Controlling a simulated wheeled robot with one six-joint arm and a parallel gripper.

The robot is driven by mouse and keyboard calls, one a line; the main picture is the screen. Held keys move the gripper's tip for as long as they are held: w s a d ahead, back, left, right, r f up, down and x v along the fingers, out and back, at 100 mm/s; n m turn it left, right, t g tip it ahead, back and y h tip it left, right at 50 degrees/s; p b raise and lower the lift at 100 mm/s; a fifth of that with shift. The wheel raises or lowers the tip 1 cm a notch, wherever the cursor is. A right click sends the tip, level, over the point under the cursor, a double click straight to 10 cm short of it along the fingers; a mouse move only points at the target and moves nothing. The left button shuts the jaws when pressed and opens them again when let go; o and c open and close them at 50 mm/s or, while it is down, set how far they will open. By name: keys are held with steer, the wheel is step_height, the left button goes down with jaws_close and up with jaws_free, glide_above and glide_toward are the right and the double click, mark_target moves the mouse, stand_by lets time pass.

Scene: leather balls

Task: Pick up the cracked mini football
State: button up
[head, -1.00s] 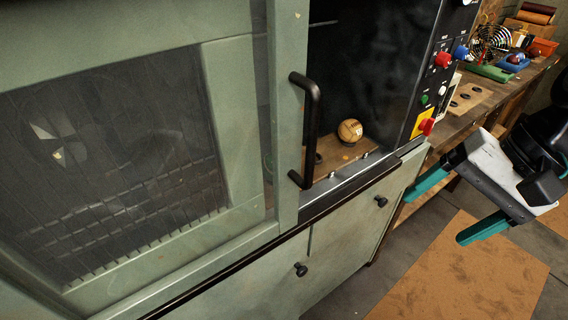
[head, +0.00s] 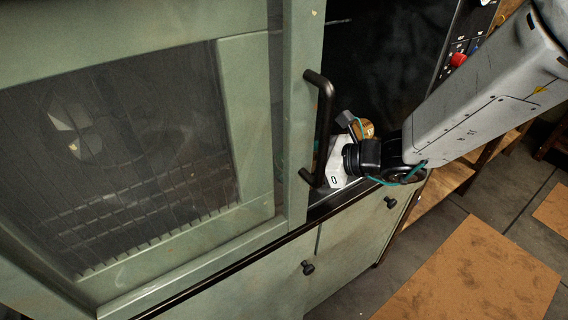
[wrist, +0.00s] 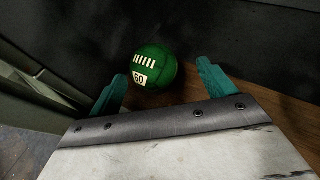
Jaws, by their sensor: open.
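A tan ball with dark markings (head: 367,128) sits inside the machine's opening in the head view, partly covered by my gripper (head: 345,142). In the wrist view a green ball (wrist: 150,64) with a row of white bars and a white "60" patch lies ahead on a brown wooden surface. My gripper (wrist: 162,76) is open and empty, its teal fingers on either side of the green ball's near part. No crack shows clearly on either ball, and I cannot tell which is the cracked mini football.
The green machine door (head: 235,130) stands to the left, its black handle (head: 320,125) close to my gripper. A control panel with a red knob (head: 458,60) is to the right. Dark machine walls (wrist: 230,35) rise behind the green ball.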

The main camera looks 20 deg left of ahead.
steer(key=x, duration=0.5)
steer(key=shift+s+a, duration=0.35)
steer(key=c, duration=1.1)
